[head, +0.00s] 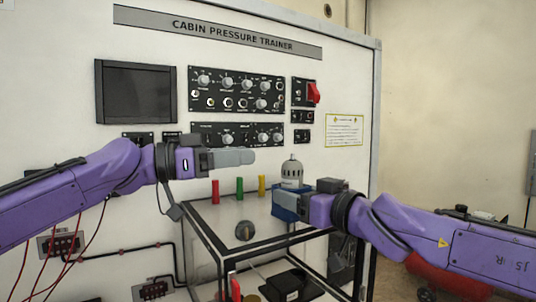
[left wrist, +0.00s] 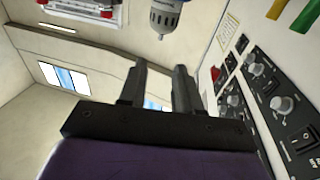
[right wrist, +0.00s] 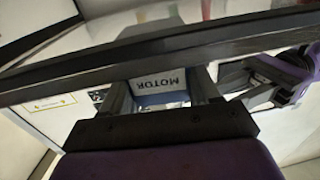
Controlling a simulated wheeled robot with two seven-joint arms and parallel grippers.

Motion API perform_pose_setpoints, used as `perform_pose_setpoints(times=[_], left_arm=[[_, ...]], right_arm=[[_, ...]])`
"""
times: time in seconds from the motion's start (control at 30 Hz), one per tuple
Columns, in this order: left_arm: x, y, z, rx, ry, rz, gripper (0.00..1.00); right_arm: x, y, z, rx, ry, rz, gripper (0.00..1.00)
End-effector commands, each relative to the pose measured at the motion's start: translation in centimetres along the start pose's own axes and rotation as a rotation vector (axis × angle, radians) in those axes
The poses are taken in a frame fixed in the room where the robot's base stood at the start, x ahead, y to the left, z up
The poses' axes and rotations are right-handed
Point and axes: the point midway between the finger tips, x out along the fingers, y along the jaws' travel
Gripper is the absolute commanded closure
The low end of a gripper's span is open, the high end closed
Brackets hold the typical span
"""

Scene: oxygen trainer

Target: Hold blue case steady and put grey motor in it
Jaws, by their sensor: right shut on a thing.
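The grey motor (head: 291,173) is a ribbed, domed cylinder. It stands upright at the blue case (head: 285,206), its lower end hidden, so I cannot tell how deep it sits. Its tip also shows at the top of the left wrist view (left wrist: 164,22). My right gripper (head: 306,203) is shut on the blue case at the glass-topped frame. In the right wrist view the case, with a white MOTOR label (right wrist: 158,84), is between the fingers. My left gripper (head: 236,157) is to the left of the motor and slightly higher, its fingers apart and empty in the left wrist view (left wrist: 158,85).
Red (head: 215,191), green (head: 239,187) and yellow (head: 262,186) posts stand left of the case. The trainer panel (head: 240,90) with knobs rises behind. The black-edged frame (head: 215,233) lies below my grippers. Free air separates my left gripper from the motor.

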Motion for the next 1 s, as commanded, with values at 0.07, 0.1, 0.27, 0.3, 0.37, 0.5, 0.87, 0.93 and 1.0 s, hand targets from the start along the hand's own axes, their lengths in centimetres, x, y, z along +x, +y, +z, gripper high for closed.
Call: perform_pose_setpoints(times=[0.07, 0.1, 0.27, 0.3, 0.37, 0.5, 0.87, 0.93, 1.0], left_arm=[[-1.1, 0.0, 0.0, 0.001, 0.000, 0.000, 0.67], [-1.4, 0.0, 0.0, 0.001, 0.000, 0.000, 0.67], [-1.7, 0.1, 0.1, 0.000, -0.002, 0.001, 0.67], [-1.7, 0.1, 0.1, 0.000, -0.002, 0.001, 0.67], [-1.7, 0.1, 0.0, 0.000, -0.001, 0.001, 0.67], [-1.7, 0.1, 0.0, 0.000, -0.001, 0.001, 0.67], [-1.7, 0.0, 0.0, 0.000, -0.001, 0.001, 0.67], [-1.7, 0.0, 0.0, 0.000, -0.001, 0.001, 0.67], [-1.7, 0.0, 0.0, 0.000, -0.001, 0.001, 0.67]], right_arm=[[0.0, 0.0, -0.1, -0.001, 0.002, 0.000, 0.70], [0.0, 0.0, -0.1, -0.001, 0.002, 0.000, 0.70], [0.0, 0.0, -0.2, -0.001, 0.003, 0.000, 0.70], [0.0, 0.0, -0.2, -0.001, 0.003, 0.000, 0.70], [0.0, 0.0, -0.2, -0.001, 0.003, 0.000, 0.70], [0.0, 0.0, -0.1, -0.001, 0.002, 0.000, 0.10], [-0.9, 0.0, -0.2, -0.002, 0.003, 0.001, 0.10], [-2.2, 0.0, -0.3, -0.003, 0.004, 0.001, 0.10], [-4.0, 0.0, -0.3, -0.002, 0.006, 0.001, 0.10]])
